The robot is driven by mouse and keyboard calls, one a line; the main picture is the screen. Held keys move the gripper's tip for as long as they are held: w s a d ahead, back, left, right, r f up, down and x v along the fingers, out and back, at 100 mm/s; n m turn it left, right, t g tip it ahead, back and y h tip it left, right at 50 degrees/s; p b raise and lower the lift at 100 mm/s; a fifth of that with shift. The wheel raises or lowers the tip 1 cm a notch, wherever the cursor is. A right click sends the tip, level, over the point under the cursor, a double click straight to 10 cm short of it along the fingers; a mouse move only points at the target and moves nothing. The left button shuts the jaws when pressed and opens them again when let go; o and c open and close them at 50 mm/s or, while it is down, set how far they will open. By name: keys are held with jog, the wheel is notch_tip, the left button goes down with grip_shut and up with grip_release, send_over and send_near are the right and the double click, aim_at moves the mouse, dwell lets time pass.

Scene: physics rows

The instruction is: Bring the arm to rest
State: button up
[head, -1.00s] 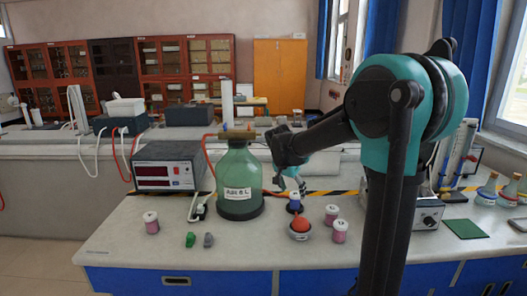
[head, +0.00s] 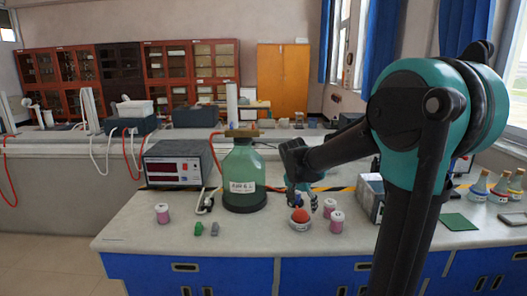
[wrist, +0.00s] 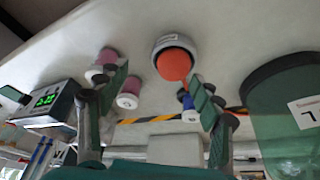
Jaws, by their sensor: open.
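My gripper (head: 302,197) hangs over the white bench at the end of my arm, beside the green bottle. In the wrist view my gripper (wrist: 158,90) is open, its two green-padded fingers apart with nothing held between them. Beyond the fingers, an orange-red bulb (wrist: 173,66) sits on a white round holder (wrist: 165,43); the bulb also shows in the head view (head: 300,215). A small blue-topped jar (wrist: 189,106) appears close to one finger in the wrist view; my gripper mostly hides it in the head view.
The large green bottle (head: 242,177) stands left of my gripper, near a red-display meter (head: 178,168). Pink jars (head: 337,222) stand close by on the right, another (head: 162,213) at left. Flasks (head: 479,187) and a green mat (head: 457,221) are at right.

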jog(key=s+d+f+n, duration=0.1)
jog(key=s+f+n, duration=0.1)
jog(key=s+f, duration=0.2)
jog(key=s+d+f+n+y, duration=0.1)
jog(key=s+d+f+n, duration=0.1)
jog(key=s, duration=0.9)
jog(key=s+d+f+n+y, duration=0.1)
jog(key=s+d+f+n, duration=0.1)
jog(key=s+f, duration=0.3)
jog(key=s, duration=0.3)
jog(key=shift+f+n+t, duration=0.35)
jog(key=shift+n+t, duration=0.05)
